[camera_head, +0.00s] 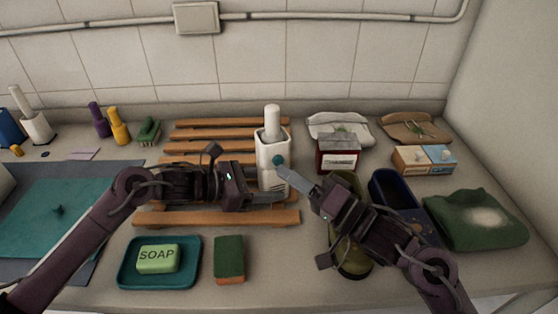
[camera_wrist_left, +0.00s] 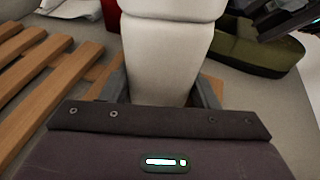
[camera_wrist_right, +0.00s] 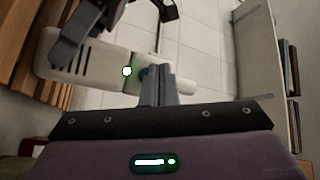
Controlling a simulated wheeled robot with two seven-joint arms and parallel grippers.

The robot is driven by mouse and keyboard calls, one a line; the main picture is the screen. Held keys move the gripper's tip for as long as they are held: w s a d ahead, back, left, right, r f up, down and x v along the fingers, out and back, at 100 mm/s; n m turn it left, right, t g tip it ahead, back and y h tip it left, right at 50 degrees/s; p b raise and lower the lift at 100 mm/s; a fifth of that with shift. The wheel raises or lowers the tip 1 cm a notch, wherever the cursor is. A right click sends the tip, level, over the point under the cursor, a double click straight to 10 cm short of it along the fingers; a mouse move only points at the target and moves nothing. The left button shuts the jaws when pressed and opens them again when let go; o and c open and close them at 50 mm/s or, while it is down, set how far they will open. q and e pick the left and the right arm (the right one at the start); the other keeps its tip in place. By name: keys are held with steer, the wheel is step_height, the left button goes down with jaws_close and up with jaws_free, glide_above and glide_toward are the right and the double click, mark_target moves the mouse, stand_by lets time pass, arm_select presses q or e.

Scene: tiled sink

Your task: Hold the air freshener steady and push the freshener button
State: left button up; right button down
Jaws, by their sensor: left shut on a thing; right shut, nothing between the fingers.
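The air freshener (camera_head: 272,148) is a white upright bottle with a teal button (camera_head: 278,160) on its side, standing at the right end of the wooden slatted rack. My left gripper (camera_head: 268,196) is shut on its lower body; the left wrist view shows the white body (camera_wrist_left: 165,50) between the fingers. My right gripper (camera_head: 287,172) is shut and empty, its fingertips at the teal button. In the right wrist view the closed fingertips (camera_wrist_right: 158,75) are beside the button (camera_wrist_right: 146,73); I cannot tell whether the button is pressed in. A white lit spot (camera_wrist_right: 127,71) shows on the body.
The wooden rack (camera_head: 165,218) lies under my left gripper. A teal soap dish (camera_head: 125,275) and a sponge (camera_head: 229,258) are in front. An olive container (camera_head: 352,265) is under my right arm. A red-and-white box (camera_head: 338,155) and a green cloth (camera_head: 470,220) are at right.

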steer(key=s, duration=0.1)
steer(key=s+d, duration=0.1)
steer(key=s, duration=0.2)
steer(key=shift+s+d, duration=0.25)
steer(key=shift+s, duration=0.15)
arm_select(q)
steer(key=o, duration=0.8)
steer(key=shift+o, duration=0.2)
